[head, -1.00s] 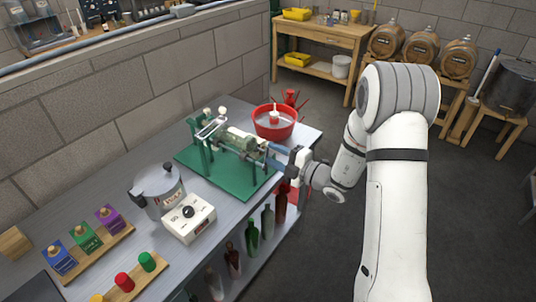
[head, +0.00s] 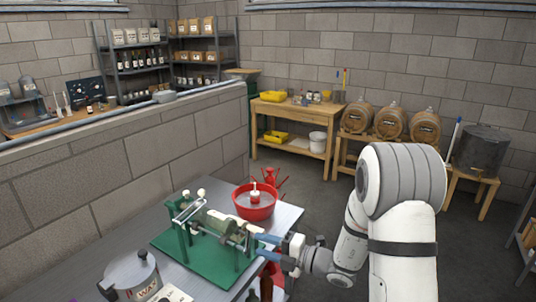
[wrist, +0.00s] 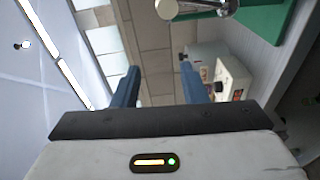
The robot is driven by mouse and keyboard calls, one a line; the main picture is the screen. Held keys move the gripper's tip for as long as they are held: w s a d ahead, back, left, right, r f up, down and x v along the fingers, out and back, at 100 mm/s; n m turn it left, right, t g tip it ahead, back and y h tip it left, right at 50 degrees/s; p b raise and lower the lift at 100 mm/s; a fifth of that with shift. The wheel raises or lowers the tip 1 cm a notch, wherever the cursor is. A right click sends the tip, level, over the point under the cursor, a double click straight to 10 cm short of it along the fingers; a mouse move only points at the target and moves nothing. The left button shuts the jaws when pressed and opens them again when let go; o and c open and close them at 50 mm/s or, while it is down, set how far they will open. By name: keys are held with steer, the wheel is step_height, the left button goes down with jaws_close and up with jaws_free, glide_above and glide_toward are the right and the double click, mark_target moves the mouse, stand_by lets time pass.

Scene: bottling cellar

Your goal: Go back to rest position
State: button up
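My gripper (head: 268,247) is at the right end of the green bottling machine (head: 196,257), low over the right edge of the bench. Its two blue fingers stand apart. In the wrist view my gripper (wrist: 160,65) has nothing between its fingers. A bottle-like green cylinder lies level in the machine, pointing toward my gripper. Whether the fingers touch the machine's end is not clear.
A red bowl (head: 254,212) stands behind the machine on the grey bench (head: 136,225). A wax pot (head: 130,277) stands at the front left. A low block wall (head: 110,165) runs behind. Open floor (head: 330,190) lies to the right, before the barrels (head: 390,123).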

steer(key=s+r+n+g+h, duration=0.2)
steer(key=s+n+g, duration=0.2)
steer(key=s+n, duration=0.5)
steer(key=s+r+n+g+h, duration=0.35)
steer(key=s+n, duration=0.35)
steer(key=n, duration=0.5)
steer(key=s+d+r+n+t+h, duration=0.1)
steer(key=s+d+n+h, duration=0.3)
steer(key=d+n, duration=0.3)
steer(key=s+d+r+n+t+h+b, duration=0.1)
steer(key=s+d+n+h, duration=0.3)
steer(key=n, duration=0.9)
steer(key=d+t+h, duration=0.1)
steer(key=d+h, duration=0.1)
steer(key=d, duration=0.2)
steer(key=shift+s+d+r+n, duration=0.2)
steer(key=shift+s+n, duration=0.15)
steer(key=shift+n, duration=0.05)
